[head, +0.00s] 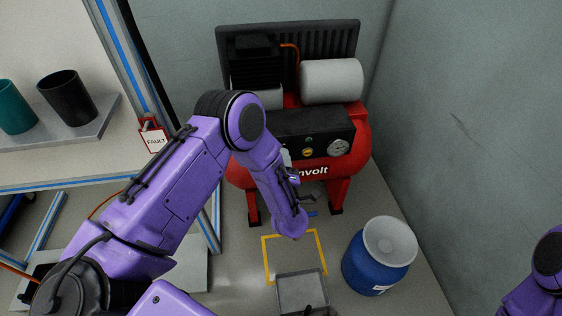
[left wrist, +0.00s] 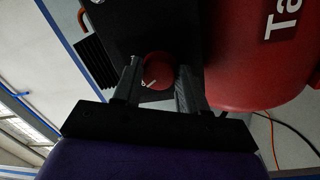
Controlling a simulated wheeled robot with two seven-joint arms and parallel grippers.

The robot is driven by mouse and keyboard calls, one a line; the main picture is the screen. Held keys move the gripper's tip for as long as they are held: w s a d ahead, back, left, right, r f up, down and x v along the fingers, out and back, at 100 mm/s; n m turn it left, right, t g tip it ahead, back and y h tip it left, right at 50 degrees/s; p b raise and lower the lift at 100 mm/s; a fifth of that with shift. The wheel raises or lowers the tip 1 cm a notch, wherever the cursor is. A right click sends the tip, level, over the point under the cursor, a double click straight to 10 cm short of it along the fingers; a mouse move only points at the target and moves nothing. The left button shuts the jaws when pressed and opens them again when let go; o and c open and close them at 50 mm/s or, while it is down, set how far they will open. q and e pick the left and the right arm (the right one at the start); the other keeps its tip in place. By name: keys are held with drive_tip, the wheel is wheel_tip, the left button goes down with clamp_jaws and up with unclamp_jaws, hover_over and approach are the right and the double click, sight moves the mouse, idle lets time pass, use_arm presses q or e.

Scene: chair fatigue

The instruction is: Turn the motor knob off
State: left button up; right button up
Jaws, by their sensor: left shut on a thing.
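The motor knob (left wrist: 158,71) is a round red knob with a white mark, on a black panel in the left wrist view. My left gripper (left wrist: 160,80) is shut on it, with one dark finger on each side. In the head view, my left arm reaches to the front of the red compressor (head: 356,123), whose black panel (head: 318,129) carries a round gauge. The knob and the left fingertips cannot be made out there, behind my forearm. Part of my right arm shows at the lower right edge; its gripper is out of view.
A blue barrel (head: 369,268) with a whitish top stands at the right front. A grey box (head: 300,291) sits by a yellow floor outline. A shelf with cups (head: 68,98) and a red-and-white FAULT tag (head: 154,138) is on the left. Grey walls close off the compressor's corner.

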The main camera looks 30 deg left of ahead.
use_arm(q)
drive_tip(key=o, duration=1)
drive_tip(key=shift+o, duration=0.2)
drive_tip(key=p+v, duration=0.1)
drive_tip(key=v, duration=0.9)
drive_tip(key=shift+s, duration=0.3)
drive_tip(key=shift+d+f, duration=0.1)
drive_tip(key=shift+d, duration=0.1)
